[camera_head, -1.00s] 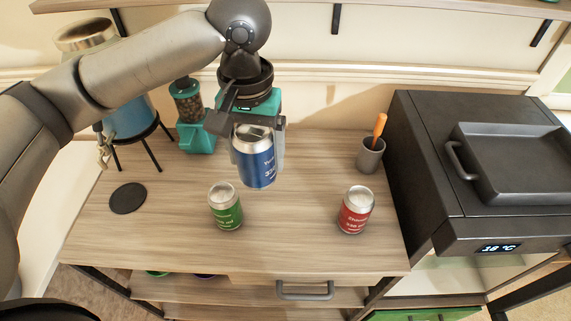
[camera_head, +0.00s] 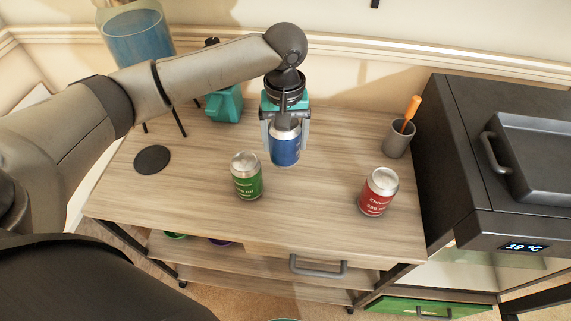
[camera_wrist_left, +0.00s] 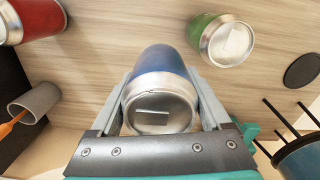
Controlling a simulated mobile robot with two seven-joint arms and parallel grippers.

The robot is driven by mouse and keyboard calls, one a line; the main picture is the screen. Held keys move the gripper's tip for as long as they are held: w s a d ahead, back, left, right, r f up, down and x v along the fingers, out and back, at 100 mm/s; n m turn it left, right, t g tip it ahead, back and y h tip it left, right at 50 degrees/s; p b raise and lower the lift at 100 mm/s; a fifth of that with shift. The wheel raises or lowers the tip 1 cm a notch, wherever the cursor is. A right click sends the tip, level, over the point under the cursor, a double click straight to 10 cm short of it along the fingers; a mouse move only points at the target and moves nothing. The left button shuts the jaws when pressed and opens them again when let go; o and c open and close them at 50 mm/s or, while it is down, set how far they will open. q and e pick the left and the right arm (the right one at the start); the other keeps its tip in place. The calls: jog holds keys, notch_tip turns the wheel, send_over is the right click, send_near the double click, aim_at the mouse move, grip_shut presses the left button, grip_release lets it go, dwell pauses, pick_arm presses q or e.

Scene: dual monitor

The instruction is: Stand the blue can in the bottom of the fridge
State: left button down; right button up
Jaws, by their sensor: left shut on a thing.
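The blue can (camera_head: 285,147) is upright between the fingers of my left gripper (camera_head: 286,132), over the back middle of the wooden table. In the left wrist view my gripper (camera_wrist_left: 165,110) is shut on the can (camera_wrist_left: 160,90), with its silver top facing the camera. I cannot tell whether its base touches the table. The fridge (camera_head: 455,190) seems to be the dark unit at the right, with a lit temperature display (camera_head: 524,246) on its front. Its inside is mostly out of view. My right gripper is not in view.
A green can (camera_head: 246,178) and a red can (camera_head: 379,194) stand on the table (camera_head: 315,215). A grey cup (camera_head: 397,140) with an orange-handled tool is beside the fridge. A black coaster (camera_head: 152,160), a teal grinder (camera_head: 225,104) and a blue dispenser (camera_head: 137,42) are at the left.

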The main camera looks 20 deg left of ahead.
pick_arm(q)
notch_tip(320, 180, down, 8)
jog(key=shift+r+b, duration=0.25)
jog(key=shift+b, duration=0.7)
jog(key=shift+f, duration=0.2)
grip_release()
